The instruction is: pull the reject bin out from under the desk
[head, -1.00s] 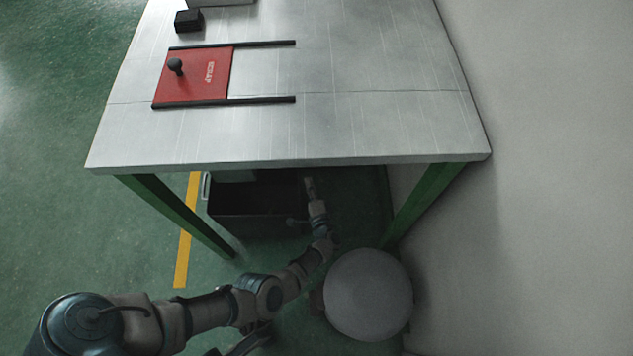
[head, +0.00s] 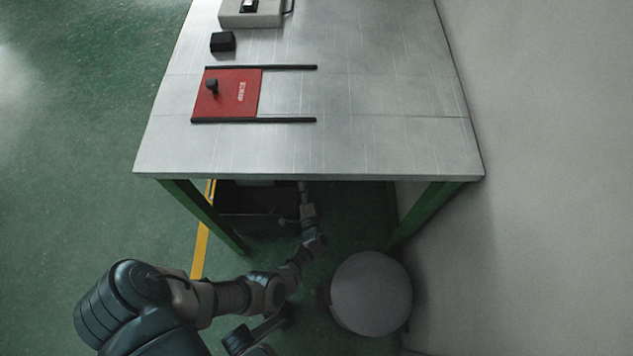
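The reject bin, a dark open box (head: 245,203), is on the floor in the shade under the desk (head: 380,150), behind the front left leg. The desk top hides its back part. My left arm reaches in from the lower left, and my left gripper (head: 304,196) is under the desk's front edge at the bin's right side. It is small and dark there, so I cannot tell whether its fingers are shut or whether they touch the bin. My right gripper is not in view.
A round grey stool (head: 371,293) stands close to the right of my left arm. Green desk legs (head: 205,215) flank the bin, and a wall (head: 560,180) is at the right. A red sliding plate (head: 238,97) and a black block (head: 222,42) are on the desk. Floor at left is clear.

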